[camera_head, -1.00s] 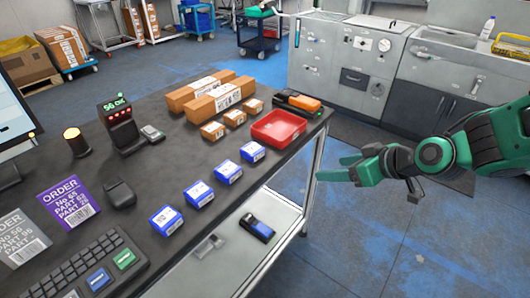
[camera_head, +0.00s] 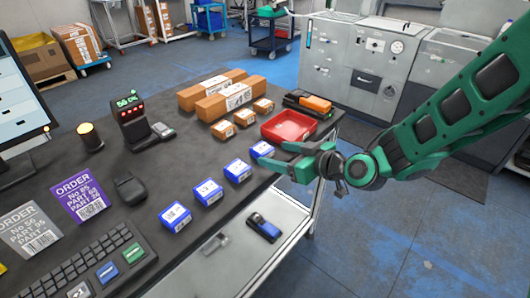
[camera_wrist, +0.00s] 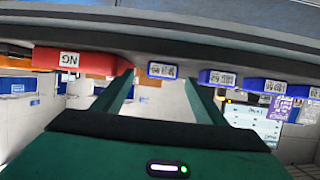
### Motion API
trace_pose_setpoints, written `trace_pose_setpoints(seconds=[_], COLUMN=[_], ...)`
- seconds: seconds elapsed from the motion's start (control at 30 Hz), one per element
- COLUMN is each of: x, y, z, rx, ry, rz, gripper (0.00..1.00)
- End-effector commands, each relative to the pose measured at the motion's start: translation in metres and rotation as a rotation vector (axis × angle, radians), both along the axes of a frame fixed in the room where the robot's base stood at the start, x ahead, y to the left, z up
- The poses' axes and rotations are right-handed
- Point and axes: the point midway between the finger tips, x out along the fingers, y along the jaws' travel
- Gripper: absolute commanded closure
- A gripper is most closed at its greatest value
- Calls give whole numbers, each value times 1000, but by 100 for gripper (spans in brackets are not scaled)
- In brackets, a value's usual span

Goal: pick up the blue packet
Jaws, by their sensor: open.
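Several blue packets with white labels stand in a row along the table's right edge. In the head view, the farthest blue packet (camera_head: 262,150) is beside the red tray; the others (camera_head: 237,170) (camera_head: 207,192) (camera_head: 175,216) come nearer. My gripper (camera_head: 273,154) is open and empty at the table edge, its fingers pointing left at the farthest packet. In the wrist view, that packet (camera_wrist: 162,70) shows between the two spread fingertips (camera_wrist: 160,86), apparently ahead of them. Whether the fingers touch it, I cannot tell.
The red tray (camera_head: 288,125) is just behind my gripper; its NG label shows in the wrist view (camera_wrist: 70,60). Brown boxes (camera_head: 230,99), a scanner stand (camera_head: 134,122) and a keyboard (camera_head: 100,268) are on the table (camera_head: 160,180). A lower shelf (camera_head: 262,215) holds a dark blue device (camera_head: 264,227).

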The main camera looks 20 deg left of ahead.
Motion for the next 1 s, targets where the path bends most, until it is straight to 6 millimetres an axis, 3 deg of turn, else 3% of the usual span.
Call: trace_pose_setpoints(seconds=[0.3, 0.63, 0.83, 1.0], x=[13, 17, 16, 16], y=[37, 42, 42, 42], z=[-10, -13, -13, -12], rx=[0, 0, 0, 1], ry=[0, -1, 0, -1], rz=[2, 0, 1, 1], gripper=[34, 34, 80, 83])
